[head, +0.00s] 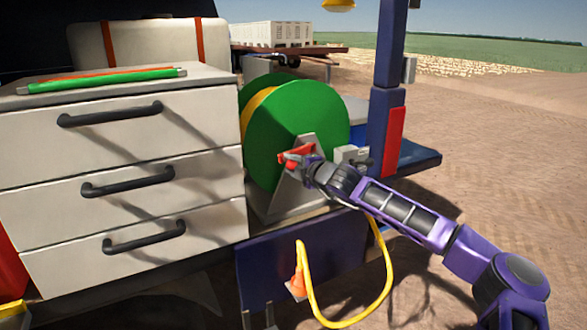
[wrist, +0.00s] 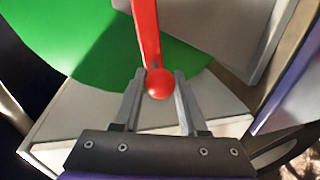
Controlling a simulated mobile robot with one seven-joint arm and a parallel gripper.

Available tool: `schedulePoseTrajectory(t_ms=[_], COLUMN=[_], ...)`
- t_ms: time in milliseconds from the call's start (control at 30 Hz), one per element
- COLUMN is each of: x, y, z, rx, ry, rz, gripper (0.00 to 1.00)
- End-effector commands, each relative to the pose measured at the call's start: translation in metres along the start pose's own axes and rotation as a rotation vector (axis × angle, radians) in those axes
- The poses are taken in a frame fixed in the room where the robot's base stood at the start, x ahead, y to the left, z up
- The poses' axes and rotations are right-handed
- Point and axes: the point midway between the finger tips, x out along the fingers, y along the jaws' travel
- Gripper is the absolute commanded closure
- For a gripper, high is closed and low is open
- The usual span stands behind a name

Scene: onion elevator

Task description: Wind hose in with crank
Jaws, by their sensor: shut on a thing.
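The green hose reel (head: 302,120) stands on a grey stand on the vehicle's platform, with yellow hose (head: 256,114) wound around it. A loose length of yellow hose (head: 388,262) hangs in a loop below the platform. The red crank (head: 294,154) is on the reel's near face. In the wrist view the red crank arm (wrist: 146,34) ends in a round red knob (wrist: 159,84). My gripper (wrist: 158,86) is shut on this knob, one finger on each side. In the head view my gripper (head: 307,168) partly hides the crank.
A white drawer cabinet (head: 120,150) with black handles stands left of the reel. Green and orange rods (head: 105,80) lie on its top. A blue post (head: 387,110) rises just right of the reel. Open dirt ground (head: 500,150) lies to the right.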

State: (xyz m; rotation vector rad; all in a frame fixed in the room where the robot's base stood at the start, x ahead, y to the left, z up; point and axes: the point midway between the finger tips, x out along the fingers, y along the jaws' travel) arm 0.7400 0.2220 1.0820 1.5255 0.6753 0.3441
Motion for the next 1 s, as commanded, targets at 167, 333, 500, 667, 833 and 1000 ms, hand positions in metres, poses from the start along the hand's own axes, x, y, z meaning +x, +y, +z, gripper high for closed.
schedulePoseTrajectory(t_ms=[167, 333, 500, 667, 833, 1000], x=[-0.002, -0.003, -0.004, -0.004, -0.004, -0.004], y=[0.013, 0.019, 0.021, 0.022, 0.022, 0.022], z=[-0.003, -0.003, -0.002, -0.002, -0.002, -0.002], rx=[0.099, 0.157, 0.184, 0.190, 0.190, 0.189], ry=[0.022, 0.032, 0.037, 0.038, 0.038, 0.038], rz=[0.008, 0.011, 0.013, 0.014, 0.014, 0.014], gripper=[1.00, 1.00, 1.00, 1.00, 1.00, 0.46])
